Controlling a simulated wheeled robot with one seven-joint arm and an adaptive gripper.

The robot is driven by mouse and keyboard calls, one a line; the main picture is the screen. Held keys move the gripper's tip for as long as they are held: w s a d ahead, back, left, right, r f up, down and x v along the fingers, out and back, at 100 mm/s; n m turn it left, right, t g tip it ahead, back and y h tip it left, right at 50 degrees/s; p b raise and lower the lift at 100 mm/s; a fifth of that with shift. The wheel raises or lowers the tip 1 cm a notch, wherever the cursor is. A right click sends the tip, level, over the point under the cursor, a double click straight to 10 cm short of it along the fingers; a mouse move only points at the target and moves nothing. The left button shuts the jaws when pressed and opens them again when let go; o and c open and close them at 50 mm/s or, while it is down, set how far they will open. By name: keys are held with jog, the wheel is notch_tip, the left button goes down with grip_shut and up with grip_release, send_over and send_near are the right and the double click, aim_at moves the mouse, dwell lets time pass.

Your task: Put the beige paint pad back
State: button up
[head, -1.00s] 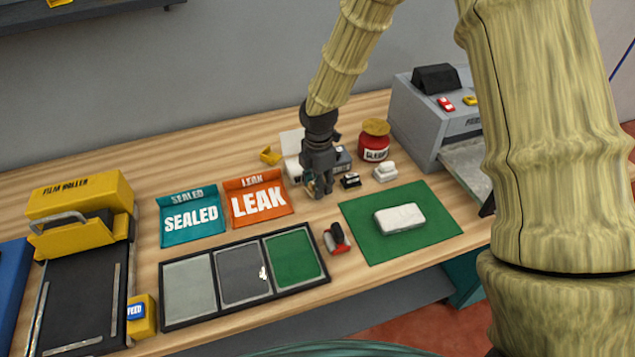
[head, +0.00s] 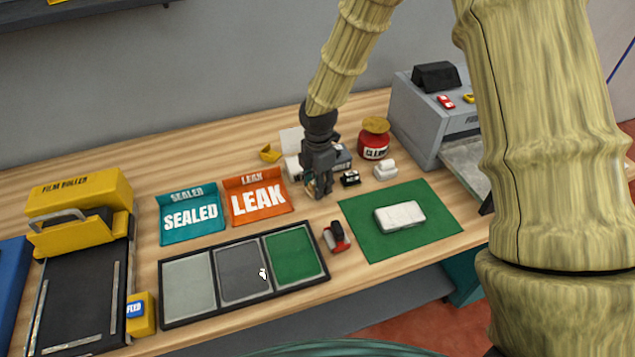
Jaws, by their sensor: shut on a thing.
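My gripper (head: 318,190) points down over the wooden table, just right of the orange LEAK pouch (head: 258,199). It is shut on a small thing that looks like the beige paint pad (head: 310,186). The fingers hide most of it, and only a small beige and teal bit shows. I cannot tell whether it touches the table. Behind my gripper stands a white box with a raised lid (head: 291,140), partly hidden by the gripper.
A small black item (head: 350,179), a white item (head: 385,170) and a red jar (head: 373,145) stand to the right. A green mat (head: 365,240) bears a white block (head: 400,216). A black three-panel tray (head: 245,308) and red-black tool (head: 337,238) lie in front.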

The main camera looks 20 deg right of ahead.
jog(key=shift+f, duration=0.35)
jog(key=o, duration=1.5)
jog(key=shift+w+r, duration=0.15)
jog(key=shift+c, duration=0.4)
jog(key=shift+r, duration=0.1)
jog(key=shift+r+p, duration=0.35)
jog(key=shift+p, duration=0.05)
jog(key=o, duration=0.4)
jog(key=shift+r+p, duration=0.5)
jog(key=shift+c, duration=0.2)
jog(key=shift+r+p, duration=2.6)
jog(key=shift+r, duration=0.35)
jog(key=shift+a, duration=0.1)
